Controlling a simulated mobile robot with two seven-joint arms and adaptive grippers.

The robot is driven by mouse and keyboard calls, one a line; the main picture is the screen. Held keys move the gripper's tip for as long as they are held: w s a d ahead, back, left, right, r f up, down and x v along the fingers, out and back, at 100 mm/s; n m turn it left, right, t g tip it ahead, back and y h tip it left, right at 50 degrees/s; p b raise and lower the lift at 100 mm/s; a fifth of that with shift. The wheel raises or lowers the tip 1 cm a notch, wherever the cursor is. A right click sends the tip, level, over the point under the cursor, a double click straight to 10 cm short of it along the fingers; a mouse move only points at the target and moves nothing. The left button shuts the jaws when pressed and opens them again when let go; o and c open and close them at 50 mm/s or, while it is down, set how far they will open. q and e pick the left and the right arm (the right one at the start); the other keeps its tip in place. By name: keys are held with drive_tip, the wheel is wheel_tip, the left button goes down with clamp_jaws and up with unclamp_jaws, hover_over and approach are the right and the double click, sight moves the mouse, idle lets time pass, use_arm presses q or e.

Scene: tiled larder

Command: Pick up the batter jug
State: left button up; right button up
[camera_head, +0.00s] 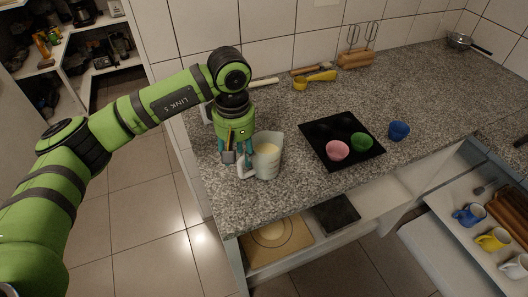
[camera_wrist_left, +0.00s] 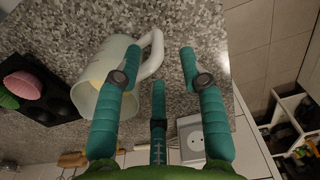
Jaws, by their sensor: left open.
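The batter jug (camera_head: 268,158) is a whitish, see-through jug with pale yellow batter inside. It stands upright on the counter near its front edge, its white handle (camera_head: 246,170) toward the left. My left gripper (camera_head: 236,158) is low beside the handle, fingers pointing down and open. In the left wrist view the jug (camera_wrist_left: 118,75) is at upper left. Its handle reaches into the gap between the teal fingers of my left gripper (camera_wrist_left: 159,62). I cannot tell whether any finger touches it. A small teal and dark tip at the right edge looks like my right gripper (camera_head: 521,141).
A black tray (camera_head: 318,152) right of the jug holds a pink cup (camera_head: 337,151) and a green cup (camera_head: 361,142). A blue cup (camera_head: 399,131) stands beside it. Open drawers lie below the counter (camera_head: 430,92).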

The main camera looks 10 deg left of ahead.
sight(238, 162)
use_arm(q)
drive_tip(key=shift+s+f+p, duration=0.15)
drive_tip(key=shift+f+p, duration=0.2)
drive_tip(key=f+p, duration=0.2)
drive_tip(key=f, duration=0.1)
drive_tip(key=shift+s+d+f, duration=0.1)
drive_tip(key=shift+s+f, duration=0.1)
drive_tip(key=shift+w+f, duration=0.25)
drive_tip(key=shift+f, duration=0.3)
drive_tip(key=shift+c, duration=0.4)
drive_tip(key=shift+s+r, duration=0.1)
clamp_jaws()
